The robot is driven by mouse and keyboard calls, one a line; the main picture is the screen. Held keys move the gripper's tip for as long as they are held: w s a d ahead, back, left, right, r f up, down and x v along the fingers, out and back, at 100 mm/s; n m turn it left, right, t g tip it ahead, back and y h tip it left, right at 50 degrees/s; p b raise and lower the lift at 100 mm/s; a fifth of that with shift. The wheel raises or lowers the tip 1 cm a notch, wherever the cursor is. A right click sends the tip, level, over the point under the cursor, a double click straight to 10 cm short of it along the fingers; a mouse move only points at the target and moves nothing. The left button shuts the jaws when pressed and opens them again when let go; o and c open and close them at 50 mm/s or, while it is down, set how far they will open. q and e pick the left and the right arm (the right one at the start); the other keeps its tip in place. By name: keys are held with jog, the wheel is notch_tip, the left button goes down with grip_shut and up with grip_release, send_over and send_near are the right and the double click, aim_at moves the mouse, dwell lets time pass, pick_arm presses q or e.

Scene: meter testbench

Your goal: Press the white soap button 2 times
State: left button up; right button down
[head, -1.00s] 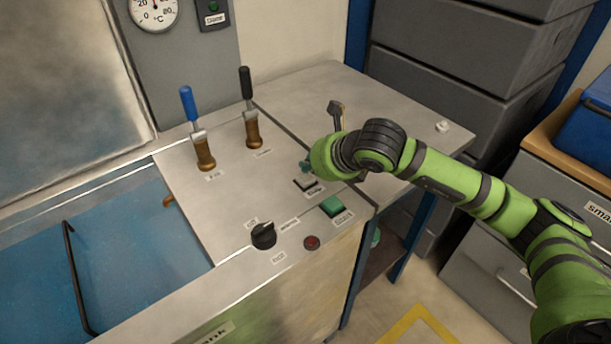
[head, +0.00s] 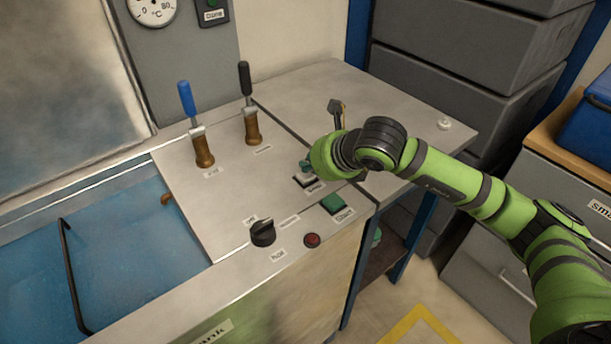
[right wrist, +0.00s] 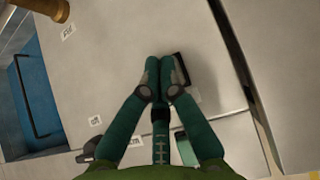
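The white soap button (head: 306,181) sits in a black frame on the metal bench top, with a small label beside it. My right gripper (head: 304,169) is over this button, with its teal fingertips pointing down at it. In the right wrist view the fingers of my right gripper (right wrist: 160,64) are shut together and hold nothing. The button's black frame (right wrist: 183,70) shows just right of the fingertips there; most of the white face is hidden. I cannot tell whether the fingertips touch the button. My left gripper is not in view.
A green button (head: 338,203), a red button (head: 312,240) and a black knob (head: 263,232) are nearby. Blue-handled (head: 188,100) and black-handled (head: 246,80) levers stand behind left. A small upright lever (head: 337,112) is behind my wrist. The blue tank (head: 120,250) lies left.

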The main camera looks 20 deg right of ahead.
aim_at(310, 175)
jog(key=shift+f+b, duration=0.45)
jog(key=shift+b, duration=0.15)
dwell(0.8)
jog(key=shift+r, duration=0.85)
jog(key=shift+p, duration=0.3)
jog(key=shift+r+p, duration=1.2)
jog(key=shift+r, duration=1.35)
notch_tip(310, 175, up, 4)
jog(key=p, duration=1)
jog(key=shift+f, duration=0.1)
